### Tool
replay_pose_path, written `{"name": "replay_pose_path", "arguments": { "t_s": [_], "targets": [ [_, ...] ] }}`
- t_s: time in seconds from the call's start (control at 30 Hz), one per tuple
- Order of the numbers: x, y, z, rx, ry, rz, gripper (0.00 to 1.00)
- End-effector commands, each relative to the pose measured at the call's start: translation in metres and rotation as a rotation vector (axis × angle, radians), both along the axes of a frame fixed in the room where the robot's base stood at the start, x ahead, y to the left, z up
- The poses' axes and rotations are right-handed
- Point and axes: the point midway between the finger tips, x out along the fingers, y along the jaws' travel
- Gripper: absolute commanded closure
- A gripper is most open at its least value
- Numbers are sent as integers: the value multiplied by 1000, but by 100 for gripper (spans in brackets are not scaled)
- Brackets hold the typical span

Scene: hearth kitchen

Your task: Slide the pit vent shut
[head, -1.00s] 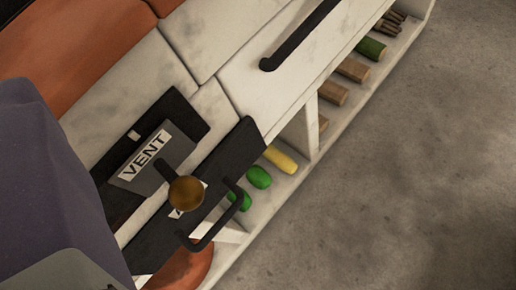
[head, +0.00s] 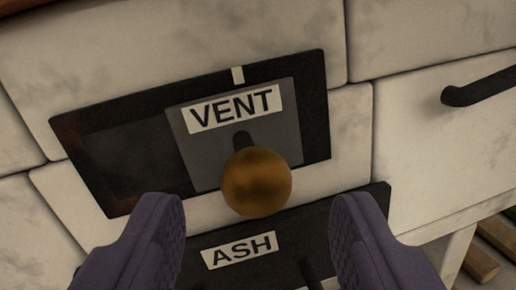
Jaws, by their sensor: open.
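The pit vent is a grey sliding plate (head: 192,150) with a white VENT label (head: 233,108). It sits in a black frame (head: 318,120) on the pale stone front. The plate stands toward the right of the frame, and a dark opening (head: 125,158) shows to its left. A round brass knob (head: 256,182) sticks out from the plate on a short dark stem. My gripper (head: 257,225) is open, with one purple finger at each side below the knob. Neither finger visibly touches it. A white mark (head: 238,75) sits on the frame's top edge.
A black panel labelled ASH (head: 238,250) lies just below the vent, partly behind my fingers. A dark bar handle (head: 485,88) sticks out at the right. Wooden logs (head: 482,262) show at the lower right.

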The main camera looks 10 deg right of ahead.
Motion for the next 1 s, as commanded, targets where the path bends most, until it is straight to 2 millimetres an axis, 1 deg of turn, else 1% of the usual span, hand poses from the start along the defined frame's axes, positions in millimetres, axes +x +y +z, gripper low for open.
{"name": "replay_pose_path", "arguments": {
  "t_s": [0.03,0.1,0.23,0.4,0.6,0.67,0.7,0.77,0.8,0.83,0.87,1.0],
  "targets": [
    [10,-3,-3,2,-2,-2,43],
    [22,-5,-3,2,-2,-1,43],
    [39,-10,-2,1,-1,-2,43],
    [48,-11,0,1,0,-1,43],
    [48,-11,0,1,1,0,43],
    [48,-11,0,1,1,0,57],
    [48,-11,0,1,1,0,66],
    [48,-11,0,1,1,0,80],
    [48,-11,0,1,1,0,89],
    [48,-11,0,1,1,0,96],
    [48,-11,0,1,1,0,100],
    [48,-11,0,1,1,-1,100]
  ]
}}
